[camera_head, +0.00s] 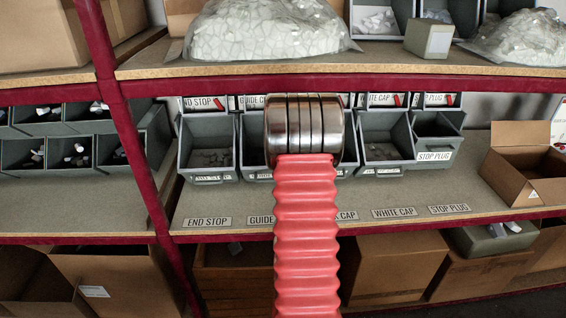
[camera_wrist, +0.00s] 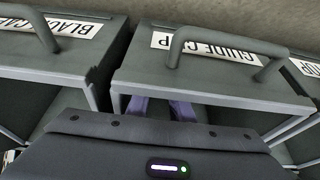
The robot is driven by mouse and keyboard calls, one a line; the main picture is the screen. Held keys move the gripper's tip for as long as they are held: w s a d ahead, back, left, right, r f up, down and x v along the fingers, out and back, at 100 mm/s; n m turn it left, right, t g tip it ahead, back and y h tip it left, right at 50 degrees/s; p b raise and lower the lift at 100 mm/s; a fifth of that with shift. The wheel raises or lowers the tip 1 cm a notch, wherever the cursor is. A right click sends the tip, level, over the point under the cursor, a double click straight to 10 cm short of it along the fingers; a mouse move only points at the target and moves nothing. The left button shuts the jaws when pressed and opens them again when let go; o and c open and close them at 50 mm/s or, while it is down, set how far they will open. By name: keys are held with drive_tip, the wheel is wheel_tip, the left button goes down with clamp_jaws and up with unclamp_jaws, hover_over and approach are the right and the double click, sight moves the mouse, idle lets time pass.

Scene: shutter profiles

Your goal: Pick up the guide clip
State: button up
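No guide clip can be made out in either view. My gripper (camera_wrist: 161,108) reaches into this bin's opening. Its two purplish fingers show side by side with a gap between them, so it looks open. Their tips and the bin's contents are hidden by the bin and my gripper body.
The END STOP bin (camera_head: 208,150) and WHITE CAP bin (camera_head: 385,140) stand on either side in the head view. A BLACK CAP bin (camera_wrist: 45,65) sits close by in the wrist view. An open cardboard box (camera_head: 525,175) is at right. A shelf hangs above.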

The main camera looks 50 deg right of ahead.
clamp_jaws()
drive_tip(key=shift+r, duration=0.1)
drive_tip(key=shift+s+a+r, duration=0.15)
drive_tip(key=shift+r, duration=0.4)
wheel_tip(320, 180, up, 6)
drive_tip(key=s+a, duration=1.3)
drive_tip(key=a, duration=0.1)
drive_tip(key=shift+a+f, duration=0.15)
drive_tip(key=shift+a, duration=0.2)
